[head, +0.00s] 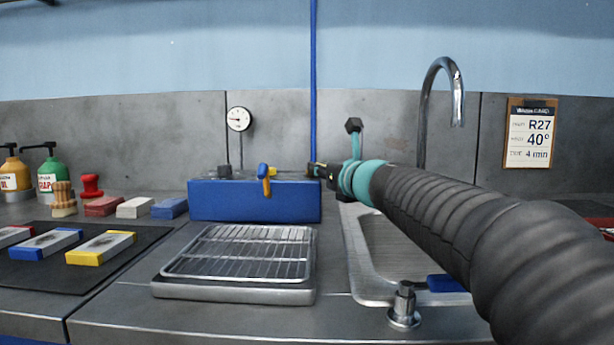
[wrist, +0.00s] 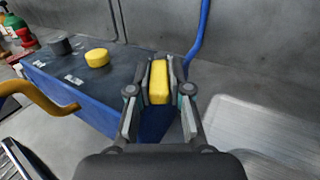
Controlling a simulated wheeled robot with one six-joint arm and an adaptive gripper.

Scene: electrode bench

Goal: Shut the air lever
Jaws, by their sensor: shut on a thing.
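The blue box (head: 255,203) stands on the bench behind the wire rack, and its top also shows in the wrist view (wrist: 70,75). My gripper (head: 318,170) is at the box's right end, near the blue air hose (head: 313,80). In the wrist view my gripper (wrist: 159,80) is shut on a yellow handle (wrist: 159,82), which looks like the air lever. The fingers stand on either side of it. The lever's pivot is hidden, so I cannot tell its angle. In the head view the gripper mostly hides the lever.
A yellow knob (wrist: 97,58) and a dark knob (wrist: 60,47) sit on the box top. An orange-yellow spout (head: 267,185) hangs at its front. A wire rack (head: 245,252) lies in front. The sink (head: 370,255) and tap (head: 428,110) are to the right.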

